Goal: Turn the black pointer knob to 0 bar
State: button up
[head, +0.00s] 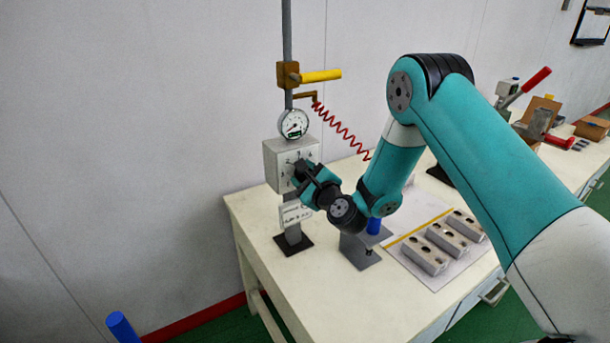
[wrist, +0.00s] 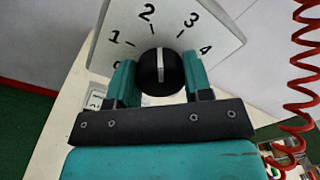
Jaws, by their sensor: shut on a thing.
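The black pointer knob (wrist: 171,82) sits on the face of a light grey box, with a white line across it. The line stands roughly vertical in the wrist view, its upper end between the printed 2 and 3. The dial plate (wrist: 222,38) shows 1, 2, 3 and 4; a mark at lower left is partly hidden by a finger. My gripper (wrist: 160,76) is shut on the knob, one teal finger on each side. In the head view my gripper (head: 305,179) is at the front of the grey box (head: 282,158), and hides the knob.
A round gauge (head: 293,124) sits above the box; its reading is too small to tell. A yellow-handled valve (head: 318,76) is on the pipe above. A coiled red hose (head: 342,132) hangs to the right. Metal mould blocks (head: 424,256) lie on the table (head: 262,222).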

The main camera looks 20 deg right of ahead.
jog(key=shift+n+b, duration=0.3)
jog(key=n+b, duration=0.2)
jog(key=n, duration=0.1)
jog(key=n+b, duration=0.1)
jog(key=shift+f+n, duration=0.25)
jog(key=shift+n, duration=0.05)
jog(key=n+b, duration=0.5)
jog(key=shift+f+n, duration=0.1)
jog(key=shift+n, duration=0.2)
jog(key=n+b, duration=0.5)
jog(key=b, duration=0.1)
jog(key=shift+f+n+y+b, duration=0.1)
jog(key=shift+n+y+b, duration=0.2)
jog(key=n+b, duration=0.2)
jog(key=b, duration=0.1)
jog(key=shift+n, duration=0.4)
jog(key=shift+n+b, duration=0.6)
jog(key=shift+b, duration=0.2)
jog(key=shift+r, duration=0.25)
